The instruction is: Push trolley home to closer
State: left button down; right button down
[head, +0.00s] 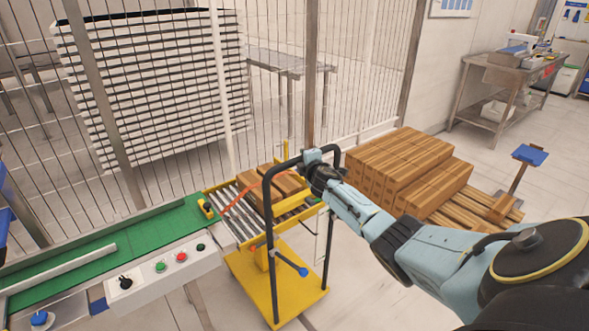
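The trolley has a yellow base (279,288), a yellow-framed roller top (240,227) and a black upright handle frame (273,230) on its near side. Brown cartons (262,191) lie on the rollers, with an orange strip across the top. The trolley's left end is right beside the green conveyor (130,238), which may be the closer; I cannot tell whether they touch. My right gripper (312,156) is at the top bar of the handle. Its fingers are too small and overlapped to tell whether they are shut on the bar. My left gripper is not in view.
A control box (163,272) with coloured buttons fronts the conveyor. A wire fence (275,110) runs behind the trolley. A pallet (462,213) of stacked cartons (400,170) stands to the right, behind my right arm. Some floor is free right of the trolley base.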

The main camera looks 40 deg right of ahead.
jog(key=shift+w+d, duration=0.1)
jog(key=shift+w, duration=0.05)
jog(key=shift+r, duration=0.2)
jog(key=shift+w, duration=0.1)
jog(key=c, duration=1.5)
grip_release()
jog(key=o, duration=0.3)
jog(key=shift+w+f, duration=0.15)
jog(key=shift+w, duration=0.05)
jog(key=shift+s, duration=0.1)
jog(key=shift+s, duration=0.1)
